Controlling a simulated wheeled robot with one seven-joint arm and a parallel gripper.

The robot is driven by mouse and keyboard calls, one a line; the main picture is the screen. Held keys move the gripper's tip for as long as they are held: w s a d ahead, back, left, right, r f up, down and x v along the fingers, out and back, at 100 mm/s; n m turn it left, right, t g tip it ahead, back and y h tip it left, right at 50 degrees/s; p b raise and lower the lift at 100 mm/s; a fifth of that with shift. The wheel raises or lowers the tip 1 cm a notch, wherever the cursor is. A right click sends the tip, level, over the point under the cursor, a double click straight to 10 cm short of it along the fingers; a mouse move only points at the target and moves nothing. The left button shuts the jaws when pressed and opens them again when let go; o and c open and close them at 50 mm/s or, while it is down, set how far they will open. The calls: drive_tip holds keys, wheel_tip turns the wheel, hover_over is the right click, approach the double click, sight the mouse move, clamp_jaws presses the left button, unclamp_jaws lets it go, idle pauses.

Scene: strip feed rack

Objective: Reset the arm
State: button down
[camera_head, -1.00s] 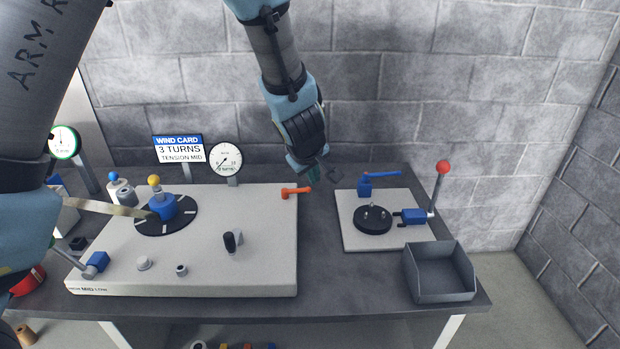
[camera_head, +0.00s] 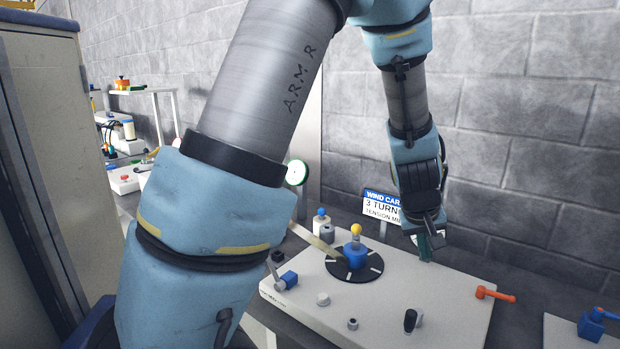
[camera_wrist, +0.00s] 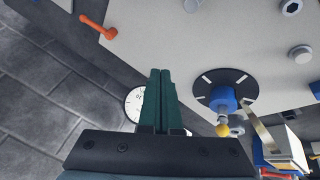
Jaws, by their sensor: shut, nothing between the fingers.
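My gripper (camera_head: 425,248) hangs above the back edge of the white winding board (camera_head: 455,300), right of the sign, fingers pointing down. In the wrist view its two green fingers (camera_wrist: 158,78) are pressed together with nothing between them. The blue hub with a yellow knob (camera_head: 355,252) stands on a black marked disc, left of the gripper and apart from it. A pale strip (camera_head: 312,237) runs from the hub to the upper left, partly hidden behind my arm. The dial gauge behind the board is mostly hidden by the gripper in the head view but shows in the wrist view (camera_wrist: 134,104).
The wind card sign (camera_head: 381,206) reads 3 turns and stands close left of my gripper. An orange lever (camera_head: 495,294) is at the board's right. A block wall (camera_head: 540,130) rises behind. A cabinet (camera_head: 40,180) stands at the left, with another bench beyond it.

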drive_tip(key=s+a+g+y, duration=0.1)
drive_tip(key=s+a+y, duration=0.1)
drive_tip(key=a, duration=1.4)
drive_tip(key=s+a+r+y, duration=0.1)
drive_tip(key=s+a, duration=0.1)
drive_tip(key=a, duration=1.4)
drive_tip(key=shift+a+r+g+y+b, duration=0.3)
drive_tip(key=shift+a+g+y+b, duration=0.1)
